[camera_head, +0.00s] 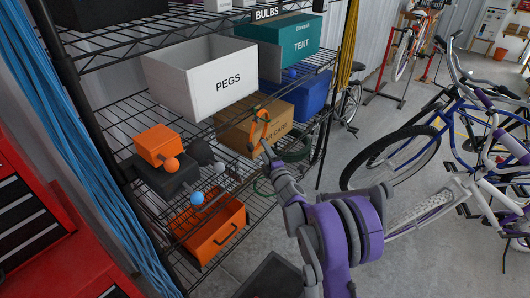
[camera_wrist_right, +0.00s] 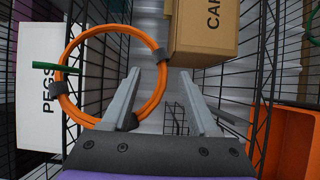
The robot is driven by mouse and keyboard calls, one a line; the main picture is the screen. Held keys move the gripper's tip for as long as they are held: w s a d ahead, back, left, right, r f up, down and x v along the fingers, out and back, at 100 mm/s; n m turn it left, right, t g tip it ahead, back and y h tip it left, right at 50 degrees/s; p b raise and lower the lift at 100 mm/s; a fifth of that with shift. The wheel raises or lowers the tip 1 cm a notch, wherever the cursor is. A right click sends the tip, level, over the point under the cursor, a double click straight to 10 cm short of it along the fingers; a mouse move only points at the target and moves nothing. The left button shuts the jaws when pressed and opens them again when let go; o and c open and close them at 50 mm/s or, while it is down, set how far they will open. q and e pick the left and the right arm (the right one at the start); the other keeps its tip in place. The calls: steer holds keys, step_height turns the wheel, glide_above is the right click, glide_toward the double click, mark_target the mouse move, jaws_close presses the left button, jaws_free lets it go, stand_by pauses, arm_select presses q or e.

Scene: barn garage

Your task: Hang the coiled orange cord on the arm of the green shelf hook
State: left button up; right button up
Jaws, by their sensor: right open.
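The coiled orange cord (camera_wrist_right: 110,28) is a ring with black ties. In the right wrist view the green hook arm (camera_wrist_right: 70,69) crosses the ring's left side, one end inside the loop and the other outside. The cord appears to hang on it, though contact is unclear. My right gripper (camera_wrist_right: 160,73) is open; the ring's right side lies between or just beyond its fingers, and its lower tie is by the left finger. In the head view the cord (camera_head: 254,131) shows narrow in front of the brown box, with my right gripper (camera_head: 266,146) at its lower end. My left gripper is out of view.
A white PEGS box (camera_head: 205,80) and a brown car care box (camera_head: 270,120) stand on the black wire rack close by. Orange bins (camera_head: 212,232) sit lower left. Blue cords hang at left; bicycles (camera_head: 400,150) stand at right.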

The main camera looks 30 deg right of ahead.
steer(key=s+a+b, duration=0.1)
steer(key=s, duration=1)
steer(key=s+a+r+n+g+y+p, duration=0.1)
steer(key=a+r+n+y, duration=0.2)
steer(key=a+n, duration=0.4)
steer(key=s+a+r+n+y+p, duration=0.1)
steer(key=s+a+r+n+y, duration=0.15)
steer(key=a+n, duration=0.5)
steer(key=s+a+n+g+y+p, duration=0.2)
steer(key=s+a+n+g, duration=0.45)
steer(key=n, duration=1.15)
steer(key=s+d+f+n+g+h+p, duration=0.1)
steer(key=s+f+n+g+h, duration=0.1)
steer(key=s+n, duration=0.8)
steer(key=s+d+f+n+g+h+p, duration=0.1)
steer(key=s+n+g+h, duration=0.2)
steer(key=s+n, duration=0.6)
steer(key=n, duration=0.4)
steer(key=shift+s+f+p, duration=0.35)
